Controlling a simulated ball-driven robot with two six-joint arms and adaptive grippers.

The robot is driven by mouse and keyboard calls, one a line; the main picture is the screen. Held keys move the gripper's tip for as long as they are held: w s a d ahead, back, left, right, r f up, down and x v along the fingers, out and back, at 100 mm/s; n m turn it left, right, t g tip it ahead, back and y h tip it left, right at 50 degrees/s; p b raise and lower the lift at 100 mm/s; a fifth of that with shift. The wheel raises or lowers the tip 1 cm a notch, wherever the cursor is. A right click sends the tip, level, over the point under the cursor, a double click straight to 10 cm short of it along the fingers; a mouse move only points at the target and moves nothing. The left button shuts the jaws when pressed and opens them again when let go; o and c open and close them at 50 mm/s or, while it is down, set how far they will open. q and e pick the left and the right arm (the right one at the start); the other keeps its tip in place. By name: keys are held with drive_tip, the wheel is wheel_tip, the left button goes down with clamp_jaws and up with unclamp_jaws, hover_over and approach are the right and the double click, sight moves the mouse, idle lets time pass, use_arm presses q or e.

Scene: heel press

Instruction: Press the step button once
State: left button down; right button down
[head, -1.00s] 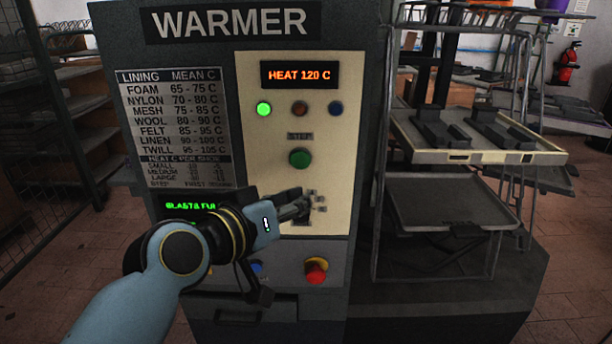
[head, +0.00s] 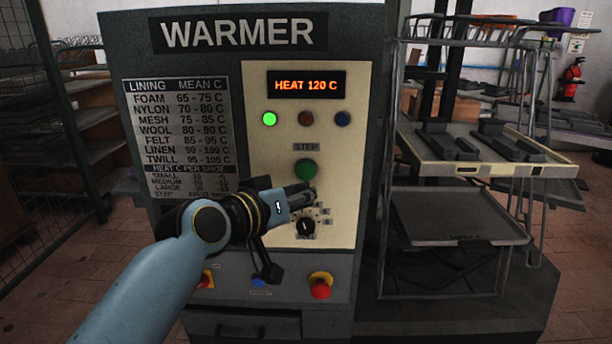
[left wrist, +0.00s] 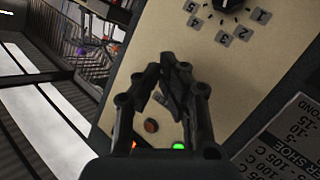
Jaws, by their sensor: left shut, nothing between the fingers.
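The green round step button (head: 306,169) sits on the warmer's cream panel (head: 262,150), under the STEP label (head: 306,147). My left gripper (head: 308,192) is shut and empty, with its fingertips just below the button in the head view. Whether the tips touch the panel cannot be told. In the left wrist view the closed fingers (left wrist: 170,65) point at the panel, and the button is not visible there, likely hidden behind them. My right gripper is not in view.
A black dial (head: 306,226) with numbered marks lies just below my gripper. A lit green lamp (head: 269,119) and a HEAT 120 C display (head: 306,84) are above the button. A red knob (head: 320,287) is low on the front. A tray rack (head: 460,243) stands right.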

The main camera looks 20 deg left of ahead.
sight(306, 171)
use_arm(q)
drive_tip(key=w, duration=0.2)
drive_tip(key=shift+w+a, duration=0.3)
drive_tip(key=shift+a, duration=0.05)
idle(0.7)
drive_tip(key=shift+w, duration=0.1)
idle(0.5)
drive_tip(key=shift+w+a+b, duration=0.15)
drive_tip(key=shift+w+b, duration=0.15)
